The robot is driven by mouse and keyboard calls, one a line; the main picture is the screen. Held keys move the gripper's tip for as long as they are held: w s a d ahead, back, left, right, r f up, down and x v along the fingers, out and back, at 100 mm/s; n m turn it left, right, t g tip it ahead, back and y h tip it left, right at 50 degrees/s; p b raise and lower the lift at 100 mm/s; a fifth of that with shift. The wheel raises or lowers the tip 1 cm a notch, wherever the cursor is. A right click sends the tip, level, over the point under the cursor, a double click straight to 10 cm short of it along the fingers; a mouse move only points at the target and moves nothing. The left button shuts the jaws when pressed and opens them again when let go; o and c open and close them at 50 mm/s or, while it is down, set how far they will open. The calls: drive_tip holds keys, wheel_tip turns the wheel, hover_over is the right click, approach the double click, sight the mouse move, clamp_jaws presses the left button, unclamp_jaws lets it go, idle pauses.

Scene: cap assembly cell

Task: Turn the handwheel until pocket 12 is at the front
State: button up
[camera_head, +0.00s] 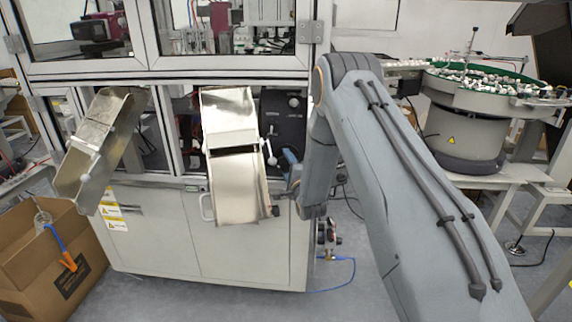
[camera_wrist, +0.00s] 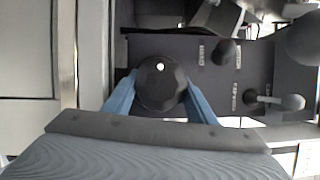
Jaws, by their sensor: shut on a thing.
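My gripper (camera_wrist: 160,95) is shut on a dark rounded knob (camera_wrist: 160,82) with a small white spot, its blue fingers on either side. The knob stands in front of a dark panel (camera_wrist: 190,52) in the wrist view. I cannot tell whether this knob is the handwheel or its handle; no full wheel rim shows. In the head view my gripper (camera_head: 290,170) is partly hidden by my arm, beside the metal chute and below the black panel (camera_head: 283,120). No pocket numbers can be read in either view.
A metal chute (camera_head: 232,150) hangs just left of my gripper, and another chute (camera_head: 100,135) is further left. More dark knobs (camera_wrist: 223,52) and a light-tipped lever (camera_wrist: 290,101) sit right of the held knob. A bowl feeder (camera_head: 470,110) stands at right, a cardboard box (camera_head: 60,255) at left.

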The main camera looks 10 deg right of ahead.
drive_tip(key=shift+n+g+p, duration=0.35)
drive_tip(key=shift+n+g, duration=0.75)
drive_tip(key=shift+n, duration=1.5)
drive_tip(key=o, duration=0.8)
drive_tip(key=shift+s+r, duration=0.1)
drive_tip(key=s, duration=0.5)
drive_tip(key=s+r+b, duration=0.1)
drive_tip(key=s, duration=0.1)
drive_tip(key=shift+s+d+r, duration=0.1)
drive_tip(key=shift+s+d, duration=0.1)
drive_tip(key=shift+s, duration=0.05)
